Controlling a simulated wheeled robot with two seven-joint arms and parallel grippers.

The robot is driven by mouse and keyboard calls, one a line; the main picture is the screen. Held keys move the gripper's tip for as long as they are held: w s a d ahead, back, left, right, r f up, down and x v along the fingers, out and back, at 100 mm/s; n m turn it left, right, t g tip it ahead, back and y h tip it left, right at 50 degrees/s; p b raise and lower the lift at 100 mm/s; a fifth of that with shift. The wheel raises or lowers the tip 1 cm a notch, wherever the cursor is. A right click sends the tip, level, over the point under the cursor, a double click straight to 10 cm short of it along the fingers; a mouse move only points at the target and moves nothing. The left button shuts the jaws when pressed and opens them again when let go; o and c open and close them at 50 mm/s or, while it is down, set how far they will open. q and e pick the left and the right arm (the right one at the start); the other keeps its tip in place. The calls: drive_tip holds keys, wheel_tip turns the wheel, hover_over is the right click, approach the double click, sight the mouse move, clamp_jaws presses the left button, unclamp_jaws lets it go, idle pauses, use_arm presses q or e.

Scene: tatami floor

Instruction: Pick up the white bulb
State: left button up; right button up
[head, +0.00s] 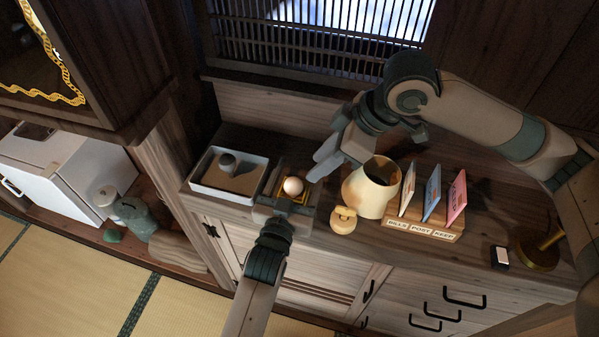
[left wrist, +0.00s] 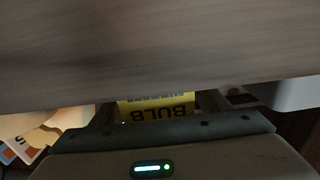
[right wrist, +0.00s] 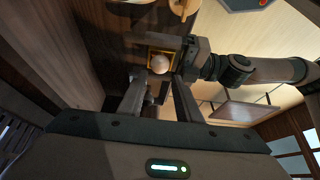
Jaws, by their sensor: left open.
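The white bulb (head: 293,186) sits in a small yellow box (head: 302,198) on the wooden counter. In the right wrist view the bulb (right wrist: 160,64) shows as a pale ball inside the yellow frame. My left gripper (head: 284,204) is open at the near side of the box. In the left wrist view the box's "BULB" label (left wrist: 158,108) shows between its fingers, and the bulb itself is hidden. My right gripper (head: 322,164) is above the counter, to the right of the bulb and apart from it. Its fingers look open and empty in the right wrist view (right wrist: 157,104).
A white-rimmed sand tray (head: 205,183) with a grey cup stands left of the box. Right of it are a cream jar (head: 361,192), a small yellow wooden item (head: 343,220), a card sorter (head: 424,229) and a brass stand (head: 541,253). A slatted window is behind.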

use_arm(q)
drive_tip(key=c, duration=1.1)
use_arm(e)
drive_tip(key=o, duration=0.3)
drive_tip(key=d+n+y, duration=0.1)
drive_tip(key=s+d+n+y, duration=0.1)
drive_tip(key=d, duration=0.1)
drive_tip(key=d+n+t+y, duration=0.1)
drive_tip(key=d, duration=0.1)
drive_tip(key=shift+s+f, duration=0.2)
drive_tip(key=shift+s, duration=0.2)
drive_tip(key=x, duration=0.7)
